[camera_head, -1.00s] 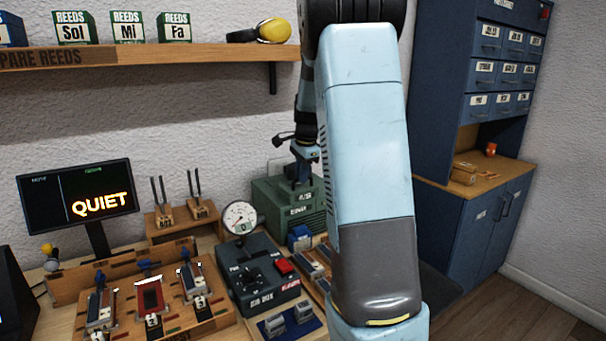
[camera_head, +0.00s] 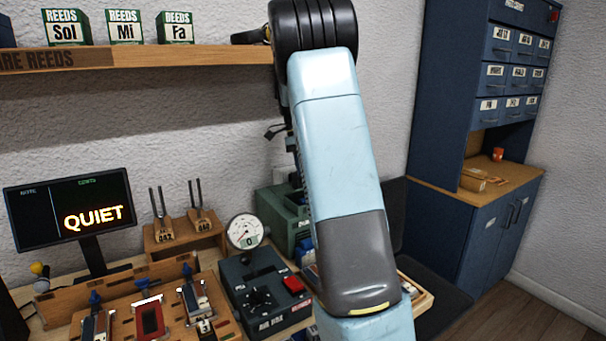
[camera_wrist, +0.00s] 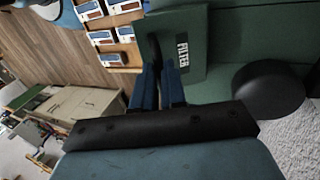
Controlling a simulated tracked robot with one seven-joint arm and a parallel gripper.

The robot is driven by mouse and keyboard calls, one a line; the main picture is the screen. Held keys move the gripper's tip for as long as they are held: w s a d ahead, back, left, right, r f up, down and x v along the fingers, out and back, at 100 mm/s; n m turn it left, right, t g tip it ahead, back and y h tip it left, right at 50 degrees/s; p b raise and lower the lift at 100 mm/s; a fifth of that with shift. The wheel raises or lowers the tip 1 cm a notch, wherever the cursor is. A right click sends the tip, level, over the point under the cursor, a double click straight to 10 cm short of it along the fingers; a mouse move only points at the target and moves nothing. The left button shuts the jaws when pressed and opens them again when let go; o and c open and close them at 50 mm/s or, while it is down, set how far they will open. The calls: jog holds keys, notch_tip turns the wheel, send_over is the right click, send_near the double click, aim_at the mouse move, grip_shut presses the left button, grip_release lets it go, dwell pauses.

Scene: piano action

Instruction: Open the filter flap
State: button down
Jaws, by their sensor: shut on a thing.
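The filter flap (camera_wrist: 190,62) is a dark green panel with a white FILTER label, seen in the wrist view in front of the larger green housing (camera_wrist: 232,35). My gripper (camera_wrist: 157,72) is shut on the flap at its near left part, where a dark piece sits between the blue fingers. The exact grip is shadowed, and I cannot tell how far the flap stands from the housing. In the head view the green box (camera_head: 283,212) stands on the bench by the wall, partly behind my arm. My gripper and the flap are hidden there.
A round black part (camera_wrist: 268,90) is right of the flap in the wrist view. A wooden tray of reed blocks (camera_wrist: 108,35) lies beside the housing. A control box (camera_head: 262,290) and dial gauge (camera_head: 246,231) stand left of my arm. A shelf (camera_head: 150,57) runs above.

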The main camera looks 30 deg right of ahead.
jog(key=shift+w+r+g, duration=0.15)
jog(key=shift+w+g, duration=0.6)
jog(key=shift+w+r+g, duration=0.15)
jog(key=shift+w+g, duration=0.55)
jog(key=shift+g, duration=0.05)
jog(key=c, duration=1.2)
grip_release()
jog(key=shift+r, duration=0.15)
